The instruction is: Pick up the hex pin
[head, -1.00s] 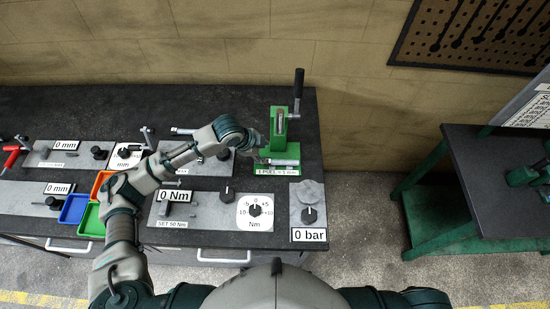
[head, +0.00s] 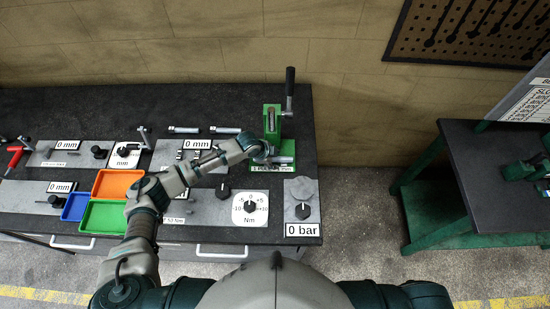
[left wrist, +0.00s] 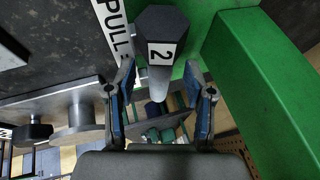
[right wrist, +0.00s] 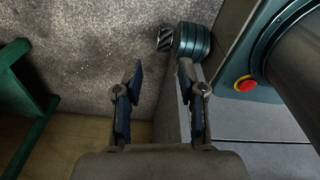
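The hex pin (left wrist: 163,30) shows in the left wrist view, with a dark six-sided head marked "2" and a paler shaft. It is by the green press. My left gripper (left wrist: 160,74) is open, its blue-padded fingers on either side of the shaft in the picture. I cannot tell whether they touch it. In the head view my left gripper (head: 266,155) is low over the press base, where the pin is hard to make out. My right gripper (right wrist: 161,70) is open and empty, away from the bench.
The green press (head: 271,122) with its upright black handle stands at the bench's right end. A green block (left wrist: 262,85) rises close to my left fingers. Orange (head: 117,183), green (head: 103,217) and blue (head: 75,207) trays sit on the left. A second table (head: 500,180) stands at right.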

